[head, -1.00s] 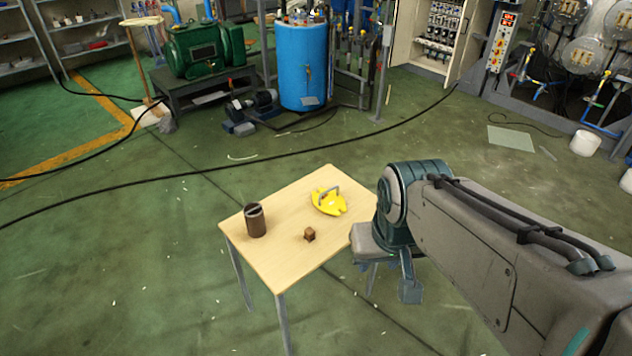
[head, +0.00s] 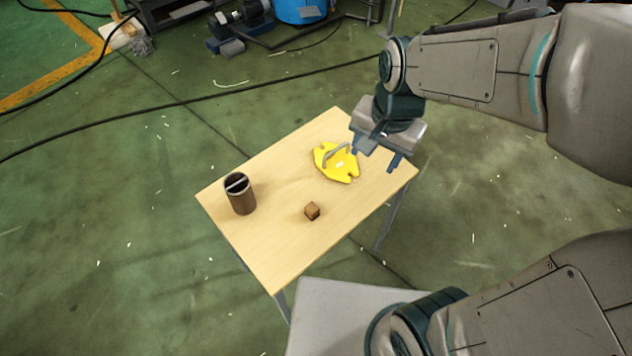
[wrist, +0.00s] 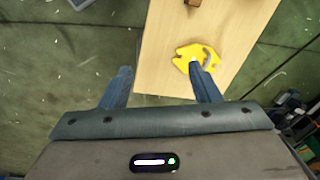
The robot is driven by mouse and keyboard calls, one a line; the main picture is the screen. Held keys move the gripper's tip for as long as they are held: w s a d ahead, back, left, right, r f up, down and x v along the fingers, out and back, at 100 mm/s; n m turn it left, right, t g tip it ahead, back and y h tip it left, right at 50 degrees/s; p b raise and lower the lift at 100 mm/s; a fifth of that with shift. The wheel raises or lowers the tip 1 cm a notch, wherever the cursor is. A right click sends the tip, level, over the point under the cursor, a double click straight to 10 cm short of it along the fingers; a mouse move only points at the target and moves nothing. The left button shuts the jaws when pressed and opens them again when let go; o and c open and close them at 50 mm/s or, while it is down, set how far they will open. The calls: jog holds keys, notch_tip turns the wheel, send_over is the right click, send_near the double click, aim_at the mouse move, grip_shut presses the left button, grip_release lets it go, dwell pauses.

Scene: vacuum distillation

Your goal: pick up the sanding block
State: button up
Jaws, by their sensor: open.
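A small brown block (head: 312,211), the thing most like a sanding block here, lies on the light wooden table (head: 275,257) near its front right side. Only its edge shows at the top of the wrist view (wrist: 193,3). My gripper (head: 375,160) is open and empty, above the table's right end, pointing down. It is apart from the block, which lies to its lower left in the head view.
A dark brown cylinder (head: 241,200) stands at the left. The tabletop around the block is clear.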

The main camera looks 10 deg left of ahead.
jog(key=w+a+f+m+g+h+b, duration=0.1)
jog(key=a+f+m+b, duration=0.35)
jog(key=a+f, duration=0.8)
jog(key=b, duration=0.2)
send_over(312, 207)
jog(key=shift+n, duration=0.25)
notch_tip(312, 207, down, 8)
jog(key=shift+d+f, duration=0.1)
notch_tip(312, 207, down, 6)
jog(key=shift+r+b, duration=0.15)
jog(key=shift+b, duration=0.95)
jog(key=c, duration=1.1)
